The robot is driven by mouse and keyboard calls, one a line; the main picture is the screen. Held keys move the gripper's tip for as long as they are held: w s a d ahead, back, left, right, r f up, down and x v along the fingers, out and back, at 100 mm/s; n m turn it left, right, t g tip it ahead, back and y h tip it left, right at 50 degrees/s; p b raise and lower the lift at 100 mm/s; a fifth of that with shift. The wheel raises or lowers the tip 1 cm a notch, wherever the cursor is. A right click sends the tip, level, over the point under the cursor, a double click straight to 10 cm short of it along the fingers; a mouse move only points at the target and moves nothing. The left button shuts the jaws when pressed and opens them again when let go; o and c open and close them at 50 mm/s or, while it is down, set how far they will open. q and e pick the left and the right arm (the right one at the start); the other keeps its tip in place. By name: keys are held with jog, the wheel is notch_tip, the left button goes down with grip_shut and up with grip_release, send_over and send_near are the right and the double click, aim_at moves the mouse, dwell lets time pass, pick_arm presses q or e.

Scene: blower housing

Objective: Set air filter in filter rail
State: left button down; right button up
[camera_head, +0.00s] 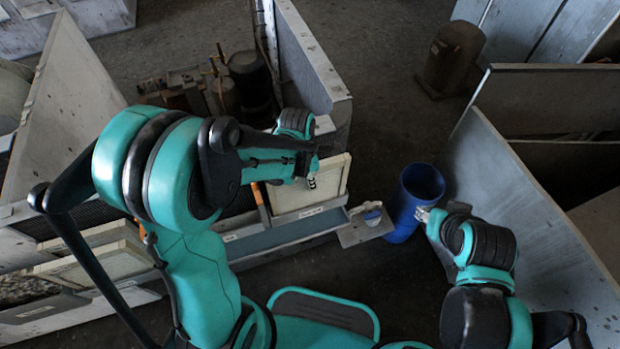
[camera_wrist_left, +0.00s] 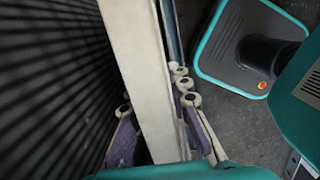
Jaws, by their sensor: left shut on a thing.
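The air filter, a cream-framed panel (camera_head: 318,190), stands upright in the middle of the head view, above a blue-grey rail (camera_head: 285,236). Whether its lower edge sits in the rail or just over it I cannot tell. My left gripper (camera_head: 309,170) is at the panel's upper part. In the left wrist view the cream frame (camera_wrist_left: 133,60) runs between my left gripper's purple-padded fingers (camera_wrist_left: 158,125), which are shut on it. Dark pleats (camera_wrist_left: 50,80) show beside the frame. My right gripper (camera_head: 424,214) is by a blue bin; its fingers are too small to read.
The open blue bin (camera_head: 411,203) stands on the floor right of the rail, beside a small plate with a blue-white item (camera_head: 372,215). Another cream-framed panel (camera_head: 100,262) is at left. A grey wall panel (camera_head: 525,205) bounds the right. Dark floor lies between.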

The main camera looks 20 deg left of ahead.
pick_arm(q)
jog(key=shift+f, duration=0.35)
dwell(0.3)
jog(key=shift+f+b, duration=0.45)
jog(key=shift+b, duration=0.2)
jog(key=shift+f, duration=0.15)
dwell(0.3)
jog(key=c, duration=0.9)
grip_release()
jog(key=shift+o, duration=0.2)
jog(key=shift+s+a+r+p, duration=0.1)
jog(key=shift+a+r+p, duration=0.05)
jog(key=shift+r+p, duration=1.15)
jog(key=shift+s+a+r+p, duration=0.1)
jog(key=shift+r+p, duration=0.8)
jog(key=shift+r, duration=0.65)
jog(key=shift+s+a+r+p, duration=0.1)
jog(key=shift+a+r+p, duration=0.05)
jog(key=shift+r+p, duration=1.15)
jog(key=shift+r, duration=0.1)
